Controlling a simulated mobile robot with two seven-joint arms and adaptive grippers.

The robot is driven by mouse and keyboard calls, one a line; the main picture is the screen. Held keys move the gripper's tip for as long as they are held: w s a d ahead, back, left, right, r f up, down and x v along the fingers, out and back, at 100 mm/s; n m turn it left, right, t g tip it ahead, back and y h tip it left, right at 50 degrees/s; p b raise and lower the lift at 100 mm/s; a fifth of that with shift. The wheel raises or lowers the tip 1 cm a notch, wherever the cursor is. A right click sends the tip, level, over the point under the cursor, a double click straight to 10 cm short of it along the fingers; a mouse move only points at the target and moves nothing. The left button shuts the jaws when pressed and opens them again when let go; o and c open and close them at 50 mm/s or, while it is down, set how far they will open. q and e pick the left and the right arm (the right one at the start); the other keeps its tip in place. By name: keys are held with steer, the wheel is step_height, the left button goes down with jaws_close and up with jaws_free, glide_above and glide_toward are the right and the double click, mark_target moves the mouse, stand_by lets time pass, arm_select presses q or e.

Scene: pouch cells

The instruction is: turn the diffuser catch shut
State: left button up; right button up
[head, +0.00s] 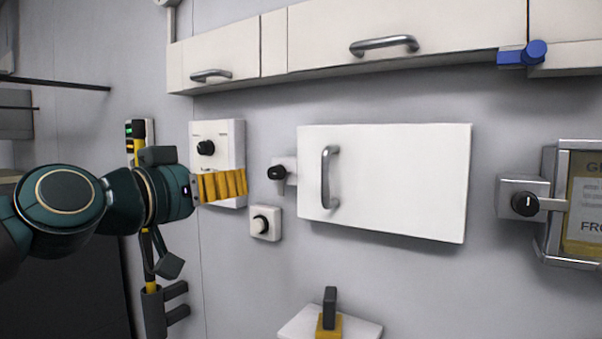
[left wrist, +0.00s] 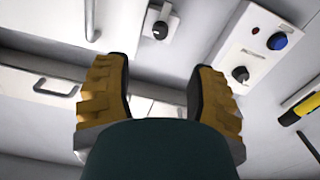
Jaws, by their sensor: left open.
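My left gripper (head: 222,185) comes in from the left and is open and empty, in front of a wall panel. Both its fingers (left wrist: 158,100) show in the left wrist view with nothing between them. A catch (head: 277,173) with a black knob on a grey plate sits at the left edge of the white door, to the right of my gripper and apart from it; it seems to show in the left wrist view too (left wrist: 160,28). Another catch (head: 524,204) at the right has its bar across the framed sign's edge. I cannot tell which is the diffuser's. My right gripper is not in view.
The white door (head: 400,180) has a metal handle (head: 328,176). A control panel (head: 229,135) stands behind my gripper, a square knob box (head: 264,223) below right. Overhead cabinets (head: 320,40) bear a blue catch (head: 522,54). A dark lever (head: 329,308) stands at the bottom.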

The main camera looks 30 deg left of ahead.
mark_target(272, 173)
arm_select(q)
steer(key=w, duration=0.9)
steer(key=w+d, duration=0.1)
steer(key=w, duration=0.3)
steer(key=shift+w+r+p, duration=0.1)
steer(key=shift+w+p, duration=0.15)
steer(key=shift+p, duration=0.15)
steer(key=shift+c, duration=0.5)
jaws_close()
